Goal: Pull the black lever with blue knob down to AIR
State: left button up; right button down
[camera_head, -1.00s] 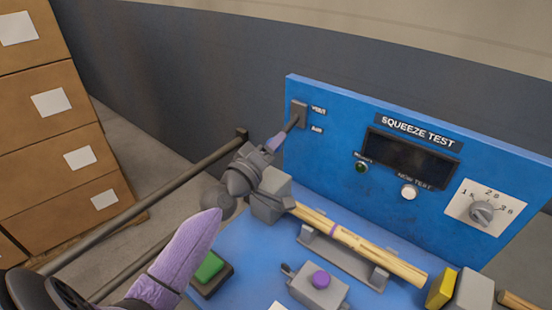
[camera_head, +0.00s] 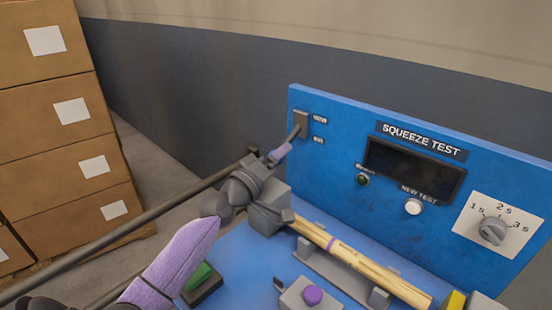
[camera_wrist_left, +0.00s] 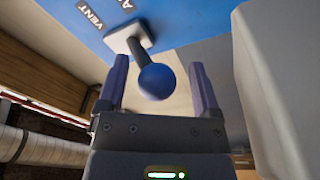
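The black lever (camera_head: 293,134) sticks out from a grey plate (camera_head: 302,121) at the left end of the blue panel, beside the VENT label and a lower label too blurred to read here. In the left wrist view its round blue knob (camera_wrist_left: 157,82) shows whole, between my two fingers. My left gripper (camera_head: 281,152) is at the lever's outer end, and its fingers hide the knob in the head view. In the left wrist view my left gripper (camera_wrist_left: 158,88) is open, with a gap on each side of the knob. My right gripper is not in view.
The blue SQUEEZE TEST panel (camera_head: 330,178) carries a dark display (camera_head: 413,168), a white button (camera_head: 413,207) and a dial (camera_head: 492,231). A dark rail (camera_head: 130,232) runs at left, before stacked boxes (camera_head: 50,125).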

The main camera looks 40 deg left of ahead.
pick_arm(q)
jog(key=s+f, duration=0.1)
jog(key=s, duration=0.9)
jog(key=shift+b, duration=0.45)
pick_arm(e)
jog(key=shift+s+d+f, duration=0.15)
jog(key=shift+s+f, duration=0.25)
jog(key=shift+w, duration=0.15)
